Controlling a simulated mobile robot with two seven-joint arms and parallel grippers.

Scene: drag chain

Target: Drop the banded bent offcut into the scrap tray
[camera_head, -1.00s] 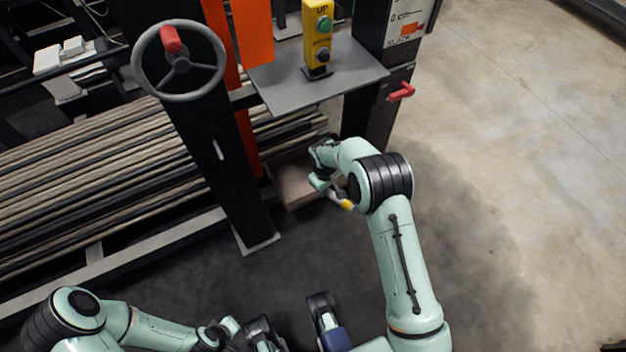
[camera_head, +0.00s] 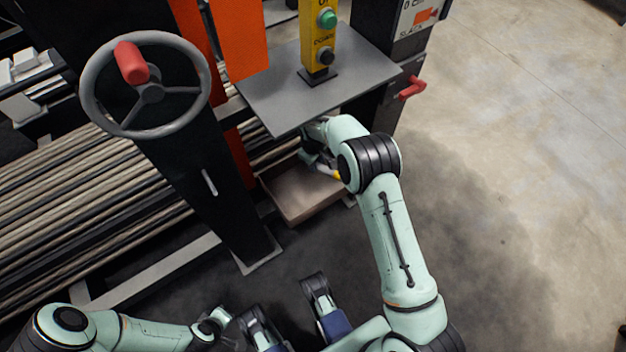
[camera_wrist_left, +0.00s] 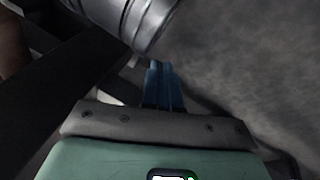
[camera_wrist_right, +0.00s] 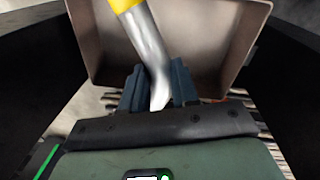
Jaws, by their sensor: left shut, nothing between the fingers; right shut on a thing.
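The banded bent offcut (camera_wrist_right: 145,45) is a silver piece with a yellow band; in the head view (camera_head: 324,168) it is small and partly hidden by my arm. My right gripper (camera_wrist_right: 158,88) is shut on its bare silver end. The brown scrap tray (camera_head: 303,212) is an open box on the floor; in the right wrist view its inside (camera_wrist_right: 205,50) lies behind the offcut. In the head view, the offcut appears over the tray's back right part; its height above it is unclear. My left gripper (camera_wrist_left: 163,85) is shut and empty, away from the tray.
A grey shelf (camera_head: 310,95) with a yellow button box (camera_head: 318,45) overhangs beside my right forearm. A black post with a handwheel (camera_head: 145,85) stands left of the tray. A red handle (camera_head: 412,88) juts out at right. Open floor (camera_head: 510,200) lies to the right.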

